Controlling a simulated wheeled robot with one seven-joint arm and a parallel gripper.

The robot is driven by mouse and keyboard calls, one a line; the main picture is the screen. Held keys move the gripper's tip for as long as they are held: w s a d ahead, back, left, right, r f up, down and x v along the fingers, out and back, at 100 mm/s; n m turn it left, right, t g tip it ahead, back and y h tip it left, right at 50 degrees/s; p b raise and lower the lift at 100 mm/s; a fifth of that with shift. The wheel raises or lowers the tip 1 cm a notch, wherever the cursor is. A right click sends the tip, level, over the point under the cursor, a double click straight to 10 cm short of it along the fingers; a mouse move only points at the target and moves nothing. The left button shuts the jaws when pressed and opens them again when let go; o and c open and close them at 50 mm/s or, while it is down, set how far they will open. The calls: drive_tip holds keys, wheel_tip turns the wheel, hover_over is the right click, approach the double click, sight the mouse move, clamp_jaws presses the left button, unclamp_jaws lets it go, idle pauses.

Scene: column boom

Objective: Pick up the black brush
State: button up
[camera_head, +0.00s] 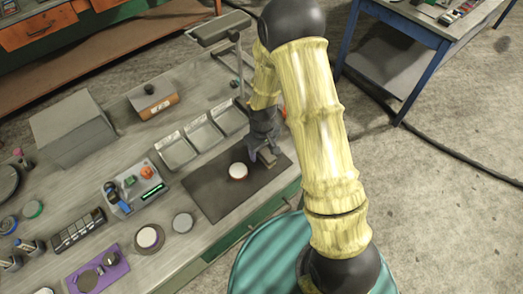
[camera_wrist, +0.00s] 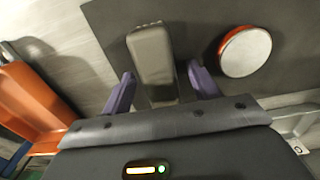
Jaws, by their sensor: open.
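A grey-brown block-like thing (camera_wrist: 152,55) lies between the spread purple fingers of my open gripper (camera_wrist: 163,84) in the wrist view. It looks like the brush, though its colour is paler than black and no bristles show. Its near end narrows toward my palm. I cannot tell whether a finger touches it. In the head view, my gripper (camera_head: 261,143) points down over the right part of the dark mat (camera_head: 212,198), and the brush (camera_head: 268,158) shows just beside it, partly hidden by it.
A white-topped round thing with a red side (camera_wrist: 245,50) lies close right of the fingers in the wrist view; it also shows on the mat (camera_head: 238,171). Grey trays (camera_head: 203,132) sit behind the mat. An orange thing (camera_wrist: 30,100) is at the left.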

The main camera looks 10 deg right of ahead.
drive_tip(key=shift+c, duration=0.2)
drive_tip(key=c, duration=1.1)
drive_tip(key=shift+o, duration=0.2)
drive_tip(key=shift+r, duration=0.15)
wheel_tip(320, 180, up, 10)
drive_tip(key=shift+f+b, duration=0.1)
drive_tip(key=shift+b, duration=0.6)
drive_tip(key=shift+o, duration=0.9)
drive_tip(key=shift+c, duration=0.2)
